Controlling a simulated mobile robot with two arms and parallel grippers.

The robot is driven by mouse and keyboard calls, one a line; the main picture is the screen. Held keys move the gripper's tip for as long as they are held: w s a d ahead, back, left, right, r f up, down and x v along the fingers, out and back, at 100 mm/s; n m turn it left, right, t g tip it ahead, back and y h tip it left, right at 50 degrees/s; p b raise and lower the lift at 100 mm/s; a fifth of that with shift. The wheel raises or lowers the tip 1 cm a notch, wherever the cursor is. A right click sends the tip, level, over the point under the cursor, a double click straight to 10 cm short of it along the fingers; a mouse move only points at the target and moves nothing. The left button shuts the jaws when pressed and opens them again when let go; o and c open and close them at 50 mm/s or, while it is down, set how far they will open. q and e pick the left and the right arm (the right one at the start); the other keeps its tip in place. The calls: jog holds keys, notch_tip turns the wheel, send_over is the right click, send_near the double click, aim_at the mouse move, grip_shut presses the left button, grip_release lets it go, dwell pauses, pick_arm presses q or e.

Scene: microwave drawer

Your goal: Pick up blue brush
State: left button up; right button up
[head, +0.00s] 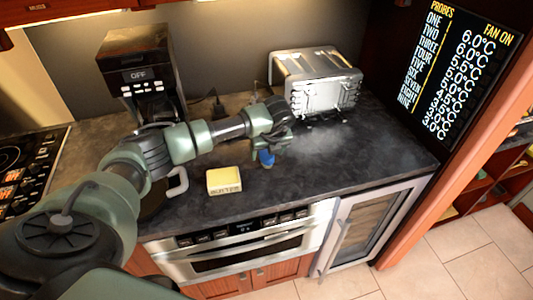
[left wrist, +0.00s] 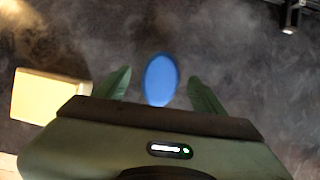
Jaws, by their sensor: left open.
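The blue brush (head: 267,159) is on the dark countertop, just below my left gripper in the head view. In the left wrist view its blue oval top (left wrist: 161,80) shows between the two green fingers. My left gripper (head: 279,145) is open, with a finger on each side of the brush; it also shows in the left wrist view (left wrist: 160,88). I cannot tell whether the fingers touch the brush. The brush's lower part is hidden. My right gripper is not in view.
A yellow butter box (head: 224,181) lies left of the brush and shows in the left wrist view (left wrist: 48,96). A toaster (head: 318,82) stands behind right, and a coffee maker (head: 140,70) behind left. The counter (head: 350,150) is clear to the right.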

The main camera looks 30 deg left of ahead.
aim_at(267, 154)
pick_arm(q)
jog(key=shift+x, duration=0.8)
jog(key=c, duration=1.5)
jog(key=shift+r, duration=0.1)
jog(key=shift+r, duration=0.6)
jog(key=shift+r+b, duration=2.9)
jog(key=shift+r, duration=6.45)
jog(key=o, duration=0.7)
jog(key=shift+c, duration=0.2)
jog(key=c, duration=0.5)
